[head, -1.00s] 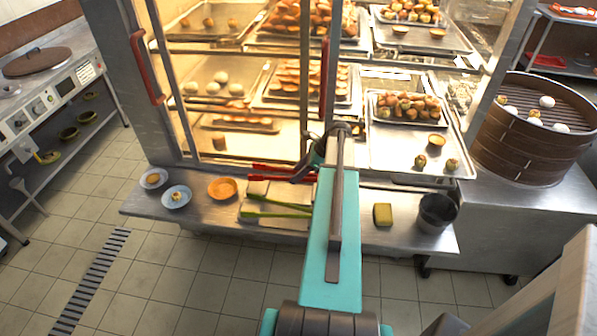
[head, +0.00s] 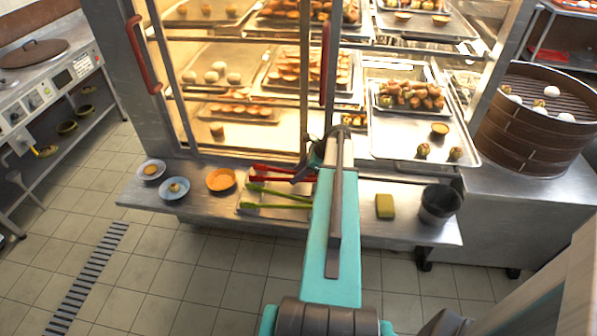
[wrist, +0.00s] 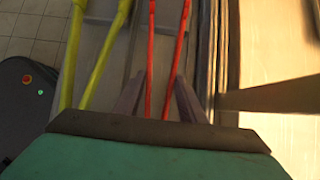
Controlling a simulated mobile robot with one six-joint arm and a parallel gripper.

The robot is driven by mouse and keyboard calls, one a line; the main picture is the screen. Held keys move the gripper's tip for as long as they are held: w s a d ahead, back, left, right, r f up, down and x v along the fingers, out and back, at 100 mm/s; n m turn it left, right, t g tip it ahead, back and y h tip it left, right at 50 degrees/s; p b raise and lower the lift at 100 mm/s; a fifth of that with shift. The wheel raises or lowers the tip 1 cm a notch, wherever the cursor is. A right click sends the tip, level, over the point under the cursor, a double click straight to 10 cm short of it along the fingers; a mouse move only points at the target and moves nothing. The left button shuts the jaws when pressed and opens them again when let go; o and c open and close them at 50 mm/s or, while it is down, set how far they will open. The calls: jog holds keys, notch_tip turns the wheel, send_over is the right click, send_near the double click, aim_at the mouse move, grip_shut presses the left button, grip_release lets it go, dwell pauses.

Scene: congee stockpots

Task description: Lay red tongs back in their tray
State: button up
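The red tongs (head: 280,170) show in the head view at the back of the pale metal tongs tray (head: 240,211), on the counter below the lit cabinet. My gripper (head: 309,170) is at their right end, partly hidden by my arm. In the wrist view my gripper's two fingers (wrist: 158,82) stand close on either side of the red tongs (wrist: 150,45), which lie over the tray strip beside the green tongs (wrist: 98,55). The green tongs (head: 278,195) lie in front of the red ones. I cannot tell whether the red tongs touch the tray floor.
The cabinet front stands close behind the tray. Small plates (head: 174,188) and an orange plate (head: 220,180) sit to the left. A yellow-green sponge (head: 384,206) and a dark pot (head: 440,203) sit to the right. A bamboo steamer (head: 535,125) stands at far right.

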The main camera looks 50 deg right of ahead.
jog(key=o, duration=0.6)
jog(key=shift+o, duration=0.2)
jog(key=p+v, duration=0.9)
jog(key=v, duration=0.4)
jog(key=shift+s+r, duration=0.15)
jog(key=shift+r, duration=0.2)
dwell(0.5)
